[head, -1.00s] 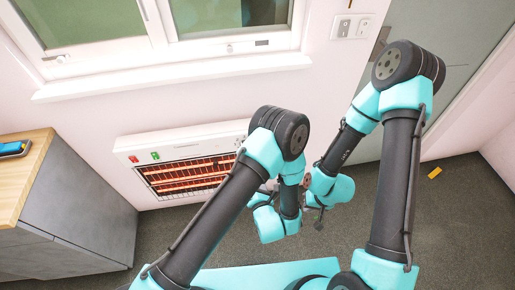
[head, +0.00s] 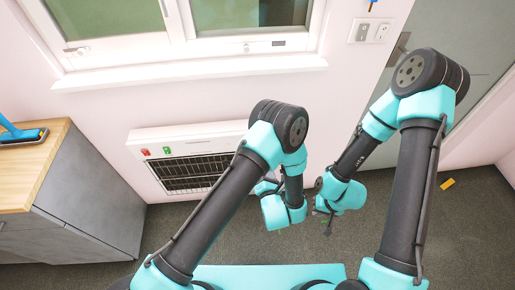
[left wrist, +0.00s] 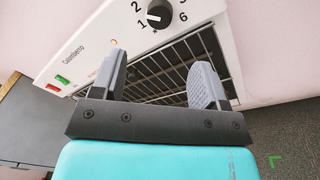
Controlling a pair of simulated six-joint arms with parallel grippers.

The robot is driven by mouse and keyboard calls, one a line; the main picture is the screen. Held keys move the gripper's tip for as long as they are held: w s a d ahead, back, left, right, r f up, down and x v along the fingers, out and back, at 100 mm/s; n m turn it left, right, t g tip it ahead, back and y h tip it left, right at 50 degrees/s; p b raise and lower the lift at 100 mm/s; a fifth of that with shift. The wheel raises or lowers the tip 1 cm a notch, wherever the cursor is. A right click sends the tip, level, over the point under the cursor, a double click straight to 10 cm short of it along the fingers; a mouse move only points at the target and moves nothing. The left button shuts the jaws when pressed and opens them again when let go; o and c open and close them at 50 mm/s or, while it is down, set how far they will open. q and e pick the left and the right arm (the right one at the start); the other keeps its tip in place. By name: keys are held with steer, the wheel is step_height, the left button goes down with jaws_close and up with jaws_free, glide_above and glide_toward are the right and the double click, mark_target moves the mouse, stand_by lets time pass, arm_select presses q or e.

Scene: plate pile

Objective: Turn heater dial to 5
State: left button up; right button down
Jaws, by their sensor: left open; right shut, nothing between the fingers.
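The white heater (head: 190,143) hangs low on the wall, with a dark grille and red and green switches. Its black dial (left wrist: 160,14) shows in the left wrist view; the numbers 1, 2, 5 and 6 and a star mark are visible around it. The dial's white mark faces the side of the 1 and the star. In the head view the dial is hidden behind my left arm. My left gripper (left wrist: 160,75) is open and empty, pointing at the heater front below the dial, apart from it. My right gripper (head: 328,226) is shut and empty, right of the heater.
A grey cabinet (head: 85,200) with a wooden top stands left of the heater, with a blue item (head: 20,134) on it. A window (head: 190,25) is above. A small yellow object (head: 447,184) lies on the floor at right. A wall switch (head: 370,31) is beside the door.

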arm_select(q)
steer(key=w+a, duration=0.2)
steer(key=w, duration=0.9)
steer(key=shift+w+a, duration=0.15)
steer(key=shift+w, duration=0.15)
steer(key=c, duration=0.9)
